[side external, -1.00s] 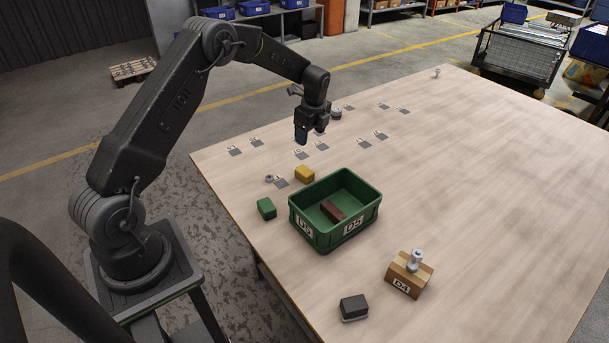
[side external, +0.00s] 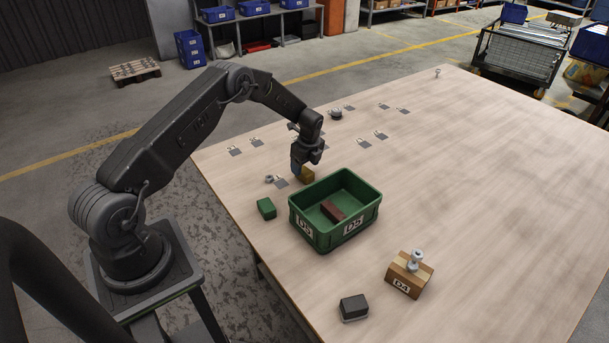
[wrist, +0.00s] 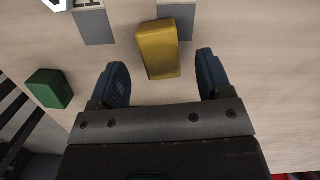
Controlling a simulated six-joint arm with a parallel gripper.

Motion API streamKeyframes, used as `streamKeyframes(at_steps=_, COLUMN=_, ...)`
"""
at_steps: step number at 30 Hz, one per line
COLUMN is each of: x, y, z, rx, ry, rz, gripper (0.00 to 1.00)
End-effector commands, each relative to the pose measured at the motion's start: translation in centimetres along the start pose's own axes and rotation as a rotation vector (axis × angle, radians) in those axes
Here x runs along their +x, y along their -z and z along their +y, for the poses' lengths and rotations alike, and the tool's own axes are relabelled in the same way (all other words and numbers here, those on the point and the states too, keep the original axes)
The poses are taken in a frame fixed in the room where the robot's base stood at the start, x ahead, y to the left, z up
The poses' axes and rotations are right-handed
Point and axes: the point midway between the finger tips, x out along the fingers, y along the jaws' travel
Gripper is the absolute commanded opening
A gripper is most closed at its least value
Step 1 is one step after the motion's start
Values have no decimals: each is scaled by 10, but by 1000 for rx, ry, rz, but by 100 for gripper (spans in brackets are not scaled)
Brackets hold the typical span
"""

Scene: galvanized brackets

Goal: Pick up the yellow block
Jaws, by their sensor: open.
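The yellow block (side external: 308,175) sits on the wooden table just behind the green bin, and my gripper (side external: 302,170) is low beside it, partly covering it in the side view. In the wrist view the yellow block (wrist: 159,49) lies ahead of and between the two blue fingertips of my gripper (wrist: 162,72). The fingers are spread apart with nothing held between them. The fingertips appear not to touch the block, and its near end reaches about level with them.
The green bin (side external: 309,241) holds a reddish-brown block (side external: 333,211). A green block (side external: 266,208) lies left of the bin and also shows in the wrist view (wrist: 49,88). A dark block (side external: 354,307) and a cardboard box marked D4 (side external: 401,284) stand toward the front. The table's right side is clear.

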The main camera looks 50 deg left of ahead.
Motion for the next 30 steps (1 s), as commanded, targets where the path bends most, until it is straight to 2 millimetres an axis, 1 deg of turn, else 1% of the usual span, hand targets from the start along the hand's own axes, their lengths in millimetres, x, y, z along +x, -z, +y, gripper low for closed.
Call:
streamKeyframes(at_steps=1, x=10, y=1, z=0, rx=0, ry=-2, rz=1, gripper=72)
streamKeyframes(at_steps=3, x=19, y=1, z=0, rx=-1, ry=-1, rz=0, gripper=72)
streamKeyframes(at_steps=6, x=29, y=1, z=0, rx=-2, ry=0, rz=-1, gripper=72)
streamKeyframes(at_steps=9, x=32, y=1, z=0, rx=-2, ry=1, rz=-1, gripper=72)
streamKeyframes(at_steps=15, x=32, y=1, z=0, rx=-2, ry=1, rz=-1, gripper=71)
streamKeyframes(at_steps=30, x=32, y=1, z=0, rx=-2, ry=1, rz=-1, gripper=24)
